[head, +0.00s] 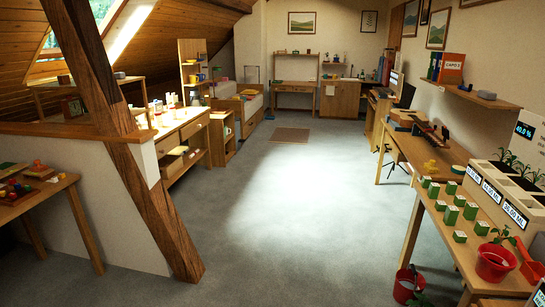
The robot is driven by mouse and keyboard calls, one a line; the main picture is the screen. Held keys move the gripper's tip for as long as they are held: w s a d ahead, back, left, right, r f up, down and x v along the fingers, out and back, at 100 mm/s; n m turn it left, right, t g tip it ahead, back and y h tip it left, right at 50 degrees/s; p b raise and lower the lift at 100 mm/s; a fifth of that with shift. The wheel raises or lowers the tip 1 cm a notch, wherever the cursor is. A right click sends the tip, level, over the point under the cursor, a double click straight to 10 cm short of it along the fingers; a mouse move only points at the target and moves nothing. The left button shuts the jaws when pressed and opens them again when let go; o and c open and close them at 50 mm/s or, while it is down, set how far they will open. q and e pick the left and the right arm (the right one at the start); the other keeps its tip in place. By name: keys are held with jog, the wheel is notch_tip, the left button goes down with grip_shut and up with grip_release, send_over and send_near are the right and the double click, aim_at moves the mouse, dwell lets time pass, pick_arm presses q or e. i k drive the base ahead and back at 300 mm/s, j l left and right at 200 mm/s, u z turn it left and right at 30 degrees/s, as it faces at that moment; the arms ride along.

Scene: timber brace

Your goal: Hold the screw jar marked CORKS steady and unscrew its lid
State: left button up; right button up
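I see no jar that I can read as marked CORKS. Several small pale and coloured items (172,101) stand on the brightly lit bench (182,119) beyond the timber brace, too small to tell whether a jar is among them. Neither of my grippers is in view.
A thick slanting timber brace (128,150) crosses the left side, by a low wall. A table (440,215) with green boxes and a red pot (494,262) runs along the right. A red bucket (404,286) stands on the floor. The middle floor (285,200) is clear to a rug (291,134).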

aim_at(173, 115)
jog(key=i+z, duration=0.1)
jog(key=i, duration=3.3)
jog(key=i+u, duration=0.15)
jog(key=i, duration=0.4)
jog(key=i+l+u, duration=0.15)
jog(key=i, duration=0.45)
jog(key=i+l+u, duration=0.1)
jog(key=i+l, duration=0.15)
jog(key=i, duration=0.3)
